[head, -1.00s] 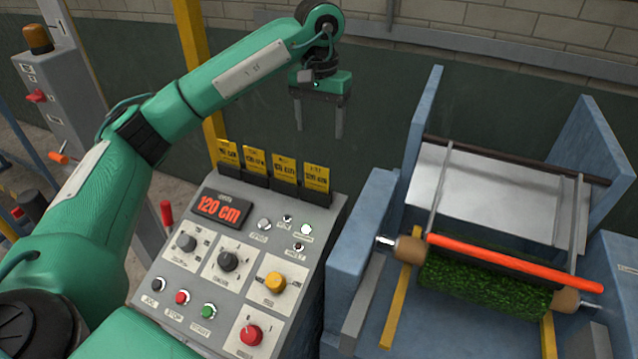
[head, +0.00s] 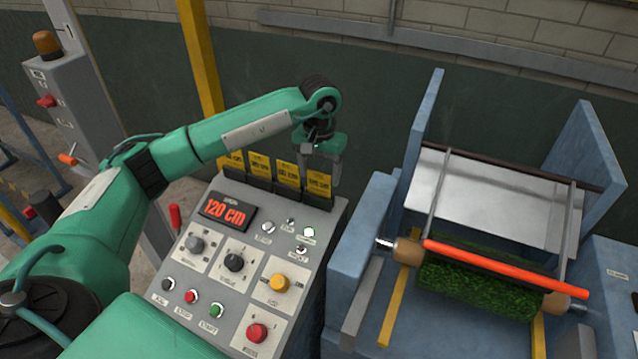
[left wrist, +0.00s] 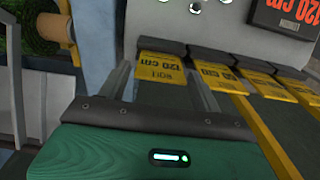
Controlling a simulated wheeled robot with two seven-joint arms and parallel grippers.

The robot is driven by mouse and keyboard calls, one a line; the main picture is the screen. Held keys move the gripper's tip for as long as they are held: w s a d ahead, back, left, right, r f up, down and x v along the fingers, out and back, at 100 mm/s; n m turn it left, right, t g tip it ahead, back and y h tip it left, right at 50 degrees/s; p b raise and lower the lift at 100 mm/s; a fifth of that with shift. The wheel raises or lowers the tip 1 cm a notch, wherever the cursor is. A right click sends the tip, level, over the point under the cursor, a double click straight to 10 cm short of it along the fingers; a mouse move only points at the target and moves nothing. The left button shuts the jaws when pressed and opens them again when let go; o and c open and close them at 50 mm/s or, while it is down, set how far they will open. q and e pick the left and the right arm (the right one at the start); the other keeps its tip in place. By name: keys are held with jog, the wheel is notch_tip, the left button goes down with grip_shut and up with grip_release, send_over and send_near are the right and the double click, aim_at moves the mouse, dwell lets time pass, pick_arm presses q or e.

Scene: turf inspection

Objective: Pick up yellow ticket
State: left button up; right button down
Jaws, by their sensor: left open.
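Several yellow tickets stand in a row of black holders along the top edge of the grey control console (head: 213,262). The rightmost yellow ticket (head: 319,183) is nearest my left gripper (head: 320,175). My left gripper is open and points down at this ticket. In the left wrist view the same ticket (left wrist: 160,65) lies between the two fingers (left wrist: 162,88) and reads 120 cm. I cannot tell whether the fingers touch it. The other tickets (left wrist: 222,77) run off to the right there. My right gripper is not in view.
The console has a red 120 cm display (head: 226,209), knobs and push buttons. Right of it stands a blue machine (head: 365,235) with a green turf roll (head: 470,288) and an orange bar (head: 505,268). A yellow post (head: 201,65) rises behind the console.

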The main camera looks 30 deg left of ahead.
aim_at(319, 189)
pick_arm(q)
jog(key=shift+f+p, duration=0.45)
jog(key=shift+f, duration=0.9)
jog(key=c, duration=0.7)
jog(key=shift+r, duration=0.1)
